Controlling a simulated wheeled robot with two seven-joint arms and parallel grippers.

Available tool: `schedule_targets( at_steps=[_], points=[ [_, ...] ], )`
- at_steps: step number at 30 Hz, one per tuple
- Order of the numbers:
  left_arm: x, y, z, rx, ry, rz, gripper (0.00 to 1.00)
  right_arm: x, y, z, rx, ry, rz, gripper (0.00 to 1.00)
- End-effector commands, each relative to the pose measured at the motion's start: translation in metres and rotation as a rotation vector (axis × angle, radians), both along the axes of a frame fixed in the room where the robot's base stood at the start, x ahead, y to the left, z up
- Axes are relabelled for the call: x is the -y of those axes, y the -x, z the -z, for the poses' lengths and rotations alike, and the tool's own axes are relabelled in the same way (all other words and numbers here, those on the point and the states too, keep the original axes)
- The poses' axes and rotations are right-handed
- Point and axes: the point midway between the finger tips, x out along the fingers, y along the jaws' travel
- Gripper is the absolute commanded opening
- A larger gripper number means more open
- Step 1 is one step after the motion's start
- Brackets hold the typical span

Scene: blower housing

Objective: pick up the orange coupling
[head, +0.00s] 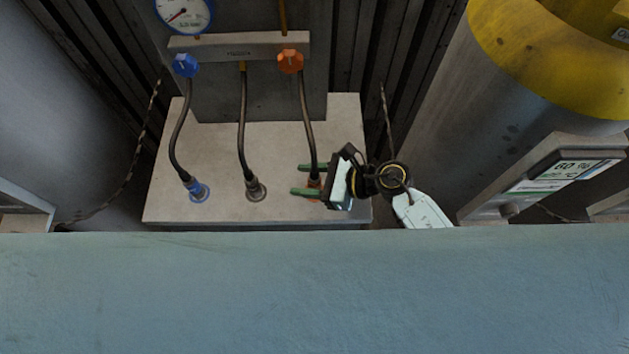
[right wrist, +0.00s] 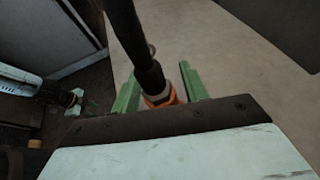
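The orange coupling (head: 315,183) is at the lower end of the right-hand dark hose, on the light grey block; the gripper partly hides it. It also shows in the right wrist view (right wrist: 166,97), with the hose rising from it. My right gripper (head: 305,180) reaches in from the right with its green fingers open. In the right wrist view the fingers (right wrist: 160,88) stand on either side of the coupling, with a gap visible on the right. What appears to be my left gripper (right wrist: 88,103) is small at the left of that view; its opening is unclear.
A blue coupling (head: 199,191) and a dark metal coupling (head: 256,189) stand left on the same block (head: 225,140), each with a hose. Blue (head: 185,65) and orange (head: 290,62) knobs sit above. A yellow-topped cylinder (head: 520,60) stands at the right.

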Motion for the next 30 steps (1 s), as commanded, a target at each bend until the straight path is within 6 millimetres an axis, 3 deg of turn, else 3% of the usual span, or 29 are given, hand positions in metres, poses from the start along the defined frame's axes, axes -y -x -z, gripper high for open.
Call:
schedule_targets(
  at_steps=[1, 10, 22, 26, 30],
  points=[
    [0.000, 0.001, 0.000, -0.001, 0.000, 0.000, 0.36, 0.000, 0.000, 0.000, 0.000, 0.000, 0.000, 0.37],
    [0.000, 0.001, 0.000, -0.002, 0.000, 0.000, 0.36, 0.000, 0.000, 0.000, 0.000, 0.000, 0.000, 0.00],
    [0.000, 0.001, -0.003, -0.002, 0.000, 0.000, 0.36, 0.000, 0.000, -0.011, 0.003, -0.001, -0.001, 0.00],
    [0.000, 0.001, -0.010, -0.002, 0.000, 0.000, 0.36, 0.001, 0.000, -0.030, 0.005, 0.000, -0.002, 0.00],
    [0.000, 0.001, -0.019, -0.002, 0.000, -0.001, 0.36, 0.001, -0.001, -0.063, 0.007, 0.001, -0.003, 0.00]
  ],
)
